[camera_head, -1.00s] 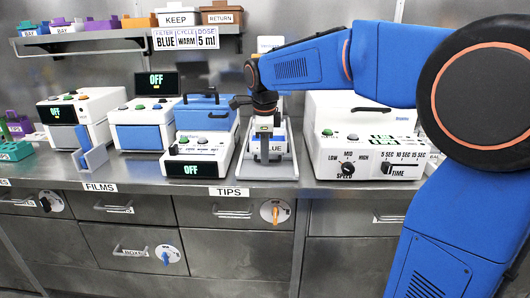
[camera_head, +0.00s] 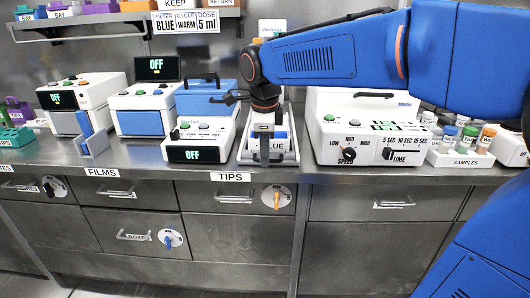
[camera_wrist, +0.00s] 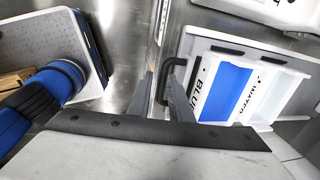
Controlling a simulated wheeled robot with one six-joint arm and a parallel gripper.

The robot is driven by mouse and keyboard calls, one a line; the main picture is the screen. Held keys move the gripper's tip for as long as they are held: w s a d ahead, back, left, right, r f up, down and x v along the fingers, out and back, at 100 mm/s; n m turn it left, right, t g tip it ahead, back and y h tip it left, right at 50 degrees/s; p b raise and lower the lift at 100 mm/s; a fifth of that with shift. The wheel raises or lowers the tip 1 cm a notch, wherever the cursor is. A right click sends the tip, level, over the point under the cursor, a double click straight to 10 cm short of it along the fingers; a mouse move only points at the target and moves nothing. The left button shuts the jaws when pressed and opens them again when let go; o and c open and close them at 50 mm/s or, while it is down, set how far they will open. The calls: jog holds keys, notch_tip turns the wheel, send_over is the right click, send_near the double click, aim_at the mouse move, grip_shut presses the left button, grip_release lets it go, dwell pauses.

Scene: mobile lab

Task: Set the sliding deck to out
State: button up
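A pale sliding deck (camera_wrist: 198,45) with a black bar handle (camera_wrist: 168,80) lies at the right of the wrist view. It bears a white tray with a blue panel (camera_wrist: 228,92) marked BLUE. In the head view the deck (camera_head: 293,155) is on the bench behind my gripper (camera_head: 264,160), which partly hides it. In the wrist view my gripper (camera_wrist: 162,100) has its two fingers apart, at the handle. The handle bar appears between the fingertips. I cannot tell whether they touch it.
A white device with SPEED and TIME controls (camera_head: 365,125) stands close on the right. A box with an OFF display (camera_head: 195,154) stands close on the left. A samples rack (camera_head: 460,158) is further right. The bench front edge and drawers (camera_head: 240,225) are below.

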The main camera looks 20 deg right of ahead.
notch_tip(320, 180, up, 17)
jog(key=s, duration=0.3)
jog(key=shift+a, duration=0.45)
jog(key=s+d+f+n+t, duration=0.1)
jog(key=s+d+f+n, duration=0.3)
jog(key=s+f+n, duration=0.3)
jog(key=s+d+f+n+t, duration=0.1)
jog(key=s+d+f+n, duration=0.3)
jog(key=s+f+n, duration=0.3)
jog(key=s+d+f+n, duration=0.3)
jog(key=s+f+n, duration=0.3)
jog(key=f, duration=0.8)
jog(key=shift+s+d+n+t+y, duration=0.3)
jog(key=shift+s+d+n+t, duration=0.1)
jog(key=shift+n, duration=0.3)
jog(key=shift+o, duration=0.2)
jog(key=shift+r, duration=0.1)
